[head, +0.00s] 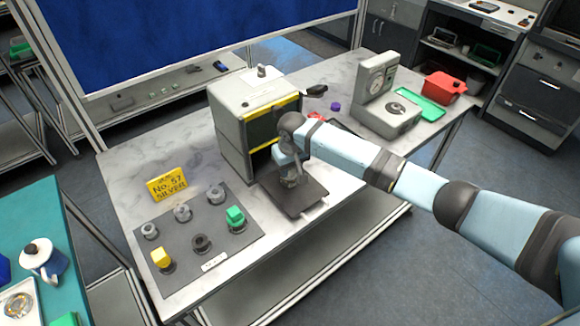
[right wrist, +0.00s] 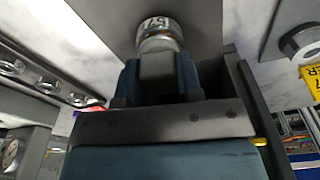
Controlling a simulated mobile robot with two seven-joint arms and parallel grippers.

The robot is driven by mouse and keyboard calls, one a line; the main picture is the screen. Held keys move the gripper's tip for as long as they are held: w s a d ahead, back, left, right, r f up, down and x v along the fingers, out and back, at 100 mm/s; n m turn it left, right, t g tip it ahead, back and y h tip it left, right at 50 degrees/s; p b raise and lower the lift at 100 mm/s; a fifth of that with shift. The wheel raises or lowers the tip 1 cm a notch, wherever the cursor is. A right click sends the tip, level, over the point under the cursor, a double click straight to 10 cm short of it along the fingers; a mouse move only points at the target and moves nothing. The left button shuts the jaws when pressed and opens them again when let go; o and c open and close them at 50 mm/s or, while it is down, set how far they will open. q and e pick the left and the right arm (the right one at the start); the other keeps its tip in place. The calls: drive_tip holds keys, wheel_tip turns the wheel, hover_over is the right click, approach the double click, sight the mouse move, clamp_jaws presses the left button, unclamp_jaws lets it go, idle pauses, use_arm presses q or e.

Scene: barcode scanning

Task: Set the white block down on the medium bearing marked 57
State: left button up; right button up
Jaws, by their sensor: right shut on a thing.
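My right gripper (head: 290,158) reaches in from the right, in front of the beige box machine (head: 232,130) and above a dark plate (head: 306,196). In the right wrist view its blue fingers (right wrist: 160,80) are shut on a pale grey-white block (right wrist: 158,66). A silver bearing marked 57 (right wrist: 155,35) is at the block's far end, in line with it; I cannot tell whether they are merely touching or joined. In the head view the bearing (head: 292,180) shows as a silver shape under the gripper, partly hidden. My left gripper is not in view.
A dark mat (head: 225,225) at left holds several bearings, a yellow block (head: 160,257) and a green block (head: 235,215). A yellow sign reading No. 57 SILVER (head: 167,184) stands behind it. A white dial scale (head: 382,108), green tray (head: 422,109) and red bin (head: 445,86) are at right.

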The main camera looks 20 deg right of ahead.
drive_tip(key=shift+f, duration=0.3)
drive_tip(key=o, duration=1.4)
wheel_tip(320, 180, up, 3)
drive_tip(key=p, duration=0.3)
wheel_tip(320, 180, up, 2)
drive_tip(key=shift+r, duration=1.25)
